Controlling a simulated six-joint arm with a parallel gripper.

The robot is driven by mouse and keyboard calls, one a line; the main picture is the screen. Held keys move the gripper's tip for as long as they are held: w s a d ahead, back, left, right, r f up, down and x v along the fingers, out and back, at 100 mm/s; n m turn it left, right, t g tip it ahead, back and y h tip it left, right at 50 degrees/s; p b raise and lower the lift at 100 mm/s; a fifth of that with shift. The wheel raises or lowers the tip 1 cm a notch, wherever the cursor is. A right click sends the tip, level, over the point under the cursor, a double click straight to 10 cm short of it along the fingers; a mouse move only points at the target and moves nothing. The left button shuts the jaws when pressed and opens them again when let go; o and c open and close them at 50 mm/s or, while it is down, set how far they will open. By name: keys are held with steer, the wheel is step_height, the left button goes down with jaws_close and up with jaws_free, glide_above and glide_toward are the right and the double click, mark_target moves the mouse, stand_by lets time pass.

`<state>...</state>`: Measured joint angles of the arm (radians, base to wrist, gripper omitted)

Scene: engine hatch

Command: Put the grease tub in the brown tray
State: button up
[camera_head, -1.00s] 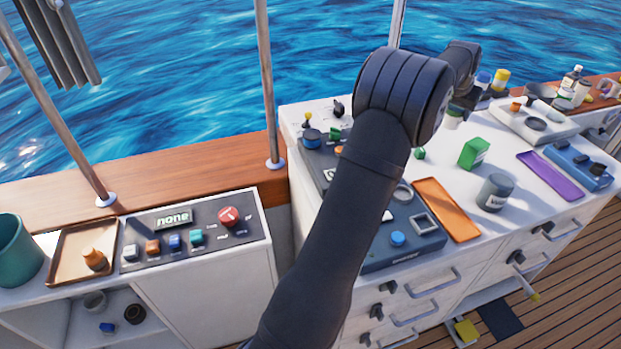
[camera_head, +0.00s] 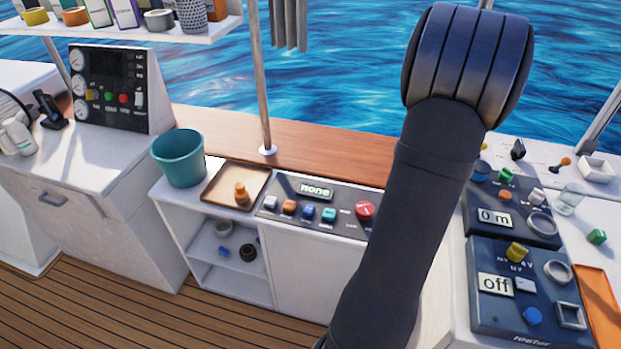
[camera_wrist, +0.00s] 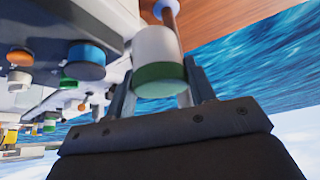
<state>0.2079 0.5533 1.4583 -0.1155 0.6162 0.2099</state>
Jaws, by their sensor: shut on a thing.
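The grease tub, a white round tub (camera_wrist: 157,48) with a green end, shows in the wrist view between the fingers of my gripper (camera_wrist: 160,85). My gripper is shut on it and holds it up. In the head view my own arm hides both gripper and tub. The brown tray (camera_head: 218,191) lies on the low white cabinet in the head view, left of my arm. A small orange-brown object (camera_head: 241,193) stands in it, and the rest of its floor is bare.
A teal bucket (camera_head: 178,158) stands just left of the tray. A dark switch panel (camera_head: 290,190) reading "none" lies to its right. A pole (camera_head: 258,80) rises behind the tray. More control panels (camera_head: 513,285) and an orange tray (camera_head: 598,310) are at right.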

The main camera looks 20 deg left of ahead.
steer(key=s+a+f+n, duration=0.1)
steer(key=s+a+f, duration=0.1)
steer(key=a+f, duration=0.2)
steer(key=s+a+f+n+y, duration=0.1)
steer(key=s+a+f, duration=0.2)
steer(key=a+f, duration=0.2)
steer(key=s+a+f+n+y, duration=0.1)
steer(key=s+a+f+n, duration=0.1)
steer(key=a+f, duration=0.3)
steer(key=shift+s+a+f, duration=0.15)
steer(key=shift+s+a, duration=0.25)
steer(key=shift+a, duration=0.4)
steer(key=w+a+r+n+y, duration=0.1)
steer(key=a+r+n+y, duration=0.15)
steer(key=a, duration=1.65)
steer(key=w+a+r+n+y, duration=0.15)
steer(key=a+n, duration=0.25)
steer(key=a, duration=1.6)
steer(key=shift+g+h, duration=0.3)
steer(key=a+f, duration=0.2)
steer(key=a, duration=0.2)
steer(key=s+a+f, duration=0.1)
steer(key=a+f, duration=0.2)
steer(key=a, duration=0.1)
steer(key=s+a+f, duration=0.1)
steer(key=a+f, duration=0.1)
steer(key=a, duration=0.2)
steer(key=shift+f, duration=2)
